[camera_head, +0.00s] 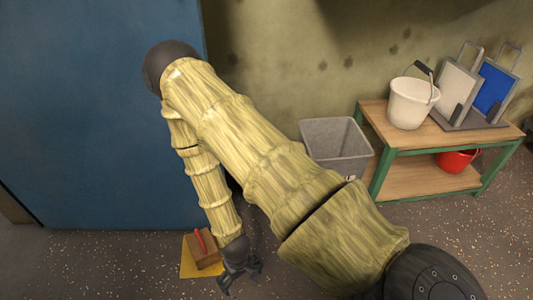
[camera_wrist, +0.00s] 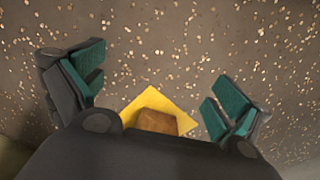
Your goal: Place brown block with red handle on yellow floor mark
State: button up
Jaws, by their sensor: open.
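The brown block (camera_head: 206,254) stands on the yellow floor mark (camera_head: 189,269) at the lower left of the head view. Its red handle (camera_head: 200,240) is on top. My gripper (camera_head: 241,287) is just to the right of the block, apart from it and empty. In the wrist view the block (camera_wrist: 156,121) lies on the yellow mark (camera_wrist: 182,120), past the lower edge between the fingers. My gripper (camera_wrist: 150,90) is open there, with bare speckled floor between its fingertips. The red handle is hidden in the wrist view.
A blue panel (camera_head: 100,110) stands behind the mark. A grey bin (camera_head: 338,140) and a green-framed bench (camera_head: 445,147) are at the right. The bench holds a white bucket (camera_head: 408,108) and a blue board (camera_head: 489,90); a red bucket (camera_head: 456,160) is below. Floor at the lower right is clear.

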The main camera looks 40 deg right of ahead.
jog(key=s+r, duration=0.3)
jog(key=s, duration=1)
jog(key=shift+d+n, duration=0.2)
jog(key=shift+n, duration=0.2)
jog(key=shift+s+r, duration=0.1)
